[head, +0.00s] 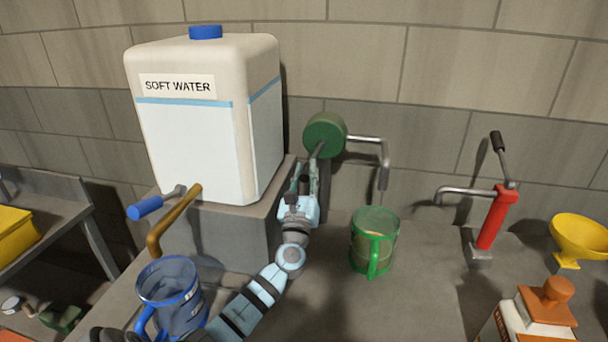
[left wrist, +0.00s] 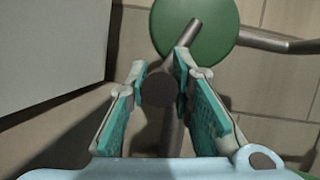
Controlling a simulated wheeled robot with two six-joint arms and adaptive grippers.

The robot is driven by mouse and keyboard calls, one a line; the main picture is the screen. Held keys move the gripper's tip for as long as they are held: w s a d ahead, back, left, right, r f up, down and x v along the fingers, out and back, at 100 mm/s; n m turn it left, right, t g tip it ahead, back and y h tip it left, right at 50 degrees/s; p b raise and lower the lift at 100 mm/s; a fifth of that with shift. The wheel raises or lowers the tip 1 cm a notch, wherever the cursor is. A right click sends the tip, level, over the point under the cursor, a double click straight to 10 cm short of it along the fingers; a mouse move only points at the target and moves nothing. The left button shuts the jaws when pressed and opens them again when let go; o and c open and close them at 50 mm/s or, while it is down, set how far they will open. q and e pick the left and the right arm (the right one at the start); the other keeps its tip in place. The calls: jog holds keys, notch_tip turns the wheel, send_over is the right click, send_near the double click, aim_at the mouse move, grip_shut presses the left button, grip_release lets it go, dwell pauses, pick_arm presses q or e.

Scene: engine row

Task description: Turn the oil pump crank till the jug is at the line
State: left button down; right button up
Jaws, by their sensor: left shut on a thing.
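The oil pump (head: 324,134) is a green drum on a post against the wall, with a grey spout pipe (head: 368,139) bending down to the right. A see-through green jug (head: 373,250) stands upright below the spout. The oil level and the line on it are too small to read. My left gripper (head: 303,184) is at the crank, below the drum. In the left wrist view, the fingers (left wrist: 160,75) are shut around the crank's dark round handle (left wrist: 157,91), and the crank arm (left wrist: 182,44) slants up right to the green drum (left wrist: 205,28). My right gripper is out of view.
A white soft water tank (head: 205,120) stands on a grey block just left of my left arm, with a blue jug (head: 171,287) below its tap. A red hand pump (head: 494,216), yellow funnel (head: 578,236) and orange-capped bottle (head: 540,310) stand to the right.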

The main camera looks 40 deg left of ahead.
pick_arm(q)
jog(key=w+d+n+g+y+b, duration=0.1)
jog(key=d+n+g+b, duration=0.1)
jog(key=n, duration=0.3)
jog(key=w+d+n+g+y+b, duration=0.1)
jog(key=d+n+g+b, duration=0.1)
jog(key=n, duration=0.4)
jog(key=w+d+r+n+g+y+b, duration=0.1)
jog(key=w+d+n+g+b, duration=0.1)
jog(key=n+b, duration=0.3)
jog(key=shift+d+n+g, duration=0.5)
jog(key=shift+d+n, duration=0.15)
jog(key=shift+n, duration=0.05)
jog(key=shift+w+d+r+n+b, duration=0.1)
jog(key=shift+r+n+b, duration=0.1)
jog(key=shift+n+b, duration=0.15)
jog(key=shift+r, duration=0.1)
jog(key=c, duration=1.4)
grip_release()
